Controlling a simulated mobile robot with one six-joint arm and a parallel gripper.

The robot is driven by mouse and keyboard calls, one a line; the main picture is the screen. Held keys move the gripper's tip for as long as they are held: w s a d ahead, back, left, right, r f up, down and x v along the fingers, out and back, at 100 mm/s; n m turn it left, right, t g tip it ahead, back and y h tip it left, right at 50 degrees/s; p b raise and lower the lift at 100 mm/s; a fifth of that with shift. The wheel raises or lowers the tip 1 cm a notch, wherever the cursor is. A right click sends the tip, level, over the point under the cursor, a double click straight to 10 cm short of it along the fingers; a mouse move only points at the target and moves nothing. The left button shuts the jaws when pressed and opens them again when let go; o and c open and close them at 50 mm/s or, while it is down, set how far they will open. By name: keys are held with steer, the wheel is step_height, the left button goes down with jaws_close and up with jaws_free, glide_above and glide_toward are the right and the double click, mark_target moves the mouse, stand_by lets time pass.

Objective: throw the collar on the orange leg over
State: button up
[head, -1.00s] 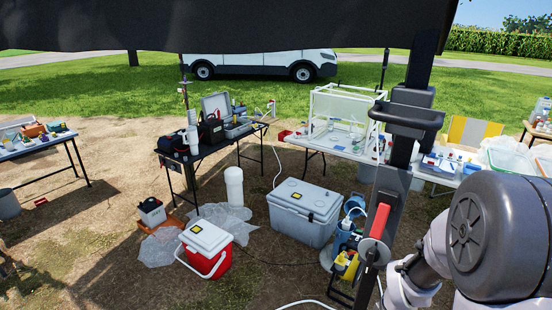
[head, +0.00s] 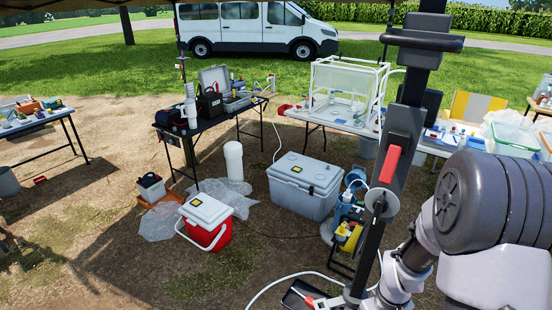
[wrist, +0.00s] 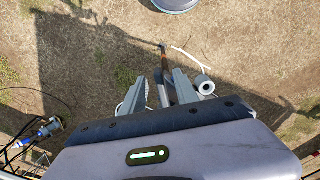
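My gripper (wrist: 158,78) shows in the wrist view with its two grey fingers apart, pointing down towards bare ground. No collar shows clearly there. In the head view a black upright post (head: 408,105) carries a red lever (head: 390,164) with a round grey disc below it; I cannot tell whether this is the collar. My arm is right of the post, and my fingers cannot be made out in that view.
A red-and-white cooler (head: 205,222), a grey cooler (head: 302,188) and a blue-and-yellow item (head: 348,228) stand on the ground. A white hose (head: 280,283) runs beside a dark plate (head: 298,294) at the bottom. Tables stand behind. Bare ground is free at front left.

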steer(key=shift+r, duration=0.1)
jaws_close()
steer(key=w+d+n, duration=0.1)
steer(key=n, duration=0.1)
steer(key=d+n+p, duration=0.1)
steer(key=d+n, duration=0.1)
steer(key=w+d+n+p, duration=0.1)
steer(key=shift+w+d+n, duration=0.3)
steer(key=shift+d+n, duration=0.1)
steer(key=w+d+n+p, duration=0.1)
steer(key=w+n, duration=0.1)
steer(key=shift+d+n, duration=0.35)
steer(key=shift+n, duration=0.05)
jaws_free()
